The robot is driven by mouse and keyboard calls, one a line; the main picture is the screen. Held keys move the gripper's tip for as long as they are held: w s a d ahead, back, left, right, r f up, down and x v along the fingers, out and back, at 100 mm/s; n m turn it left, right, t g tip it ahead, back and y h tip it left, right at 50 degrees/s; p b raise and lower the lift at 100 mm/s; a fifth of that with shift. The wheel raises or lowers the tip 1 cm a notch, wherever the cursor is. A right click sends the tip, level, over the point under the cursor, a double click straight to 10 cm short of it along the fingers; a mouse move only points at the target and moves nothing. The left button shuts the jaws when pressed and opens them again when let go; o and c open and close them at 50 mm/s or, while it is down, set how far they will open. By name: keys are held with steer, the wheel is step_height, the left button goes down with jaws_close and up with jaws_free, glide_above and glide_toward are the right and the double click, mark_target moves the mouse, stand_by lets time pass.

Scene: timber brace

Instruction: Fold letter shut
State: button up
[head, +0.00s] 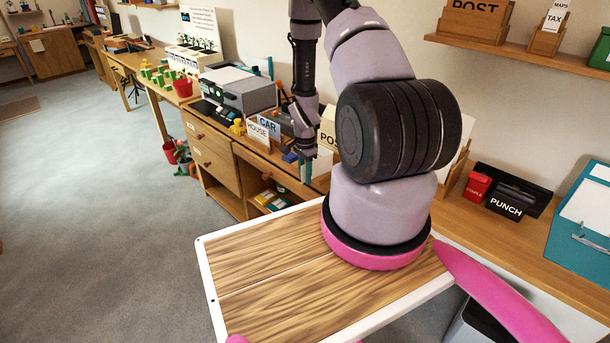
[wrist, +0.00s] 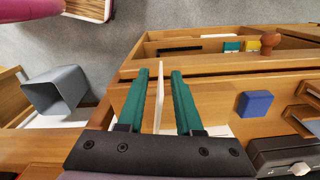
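A thin white panel, which looks like a raised part of the letter, stands nearly edge-on in the wrist view (wrist: 159,95). A flat white patch (wrist: 224,131) shows on the desk beside my right finger; I cannot tell whether it belongs to the same letter. My gripper (wrist: 160,78) has two teal fingers spread apart, one on each side of the panel, with a visible gap on both sides. In the head view my gripper (head: 304,170) is low over the desk, beside a pale panel (head: 322,162). The letter's lower part is hidden by the gripper's body.
The wooden desk (head: 222,136) carries HOUSE (head: 257,131) and CAR (head: 269,127) signs close by. A blue block (wrist: 255,103) lies to the right in the wrist view. A grey bin (wrist: 56,90) stands at left. PUNCH box (head: 506,206) is farther right.

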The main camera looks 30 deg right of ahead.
jaws_close()
stand_by(1.4)
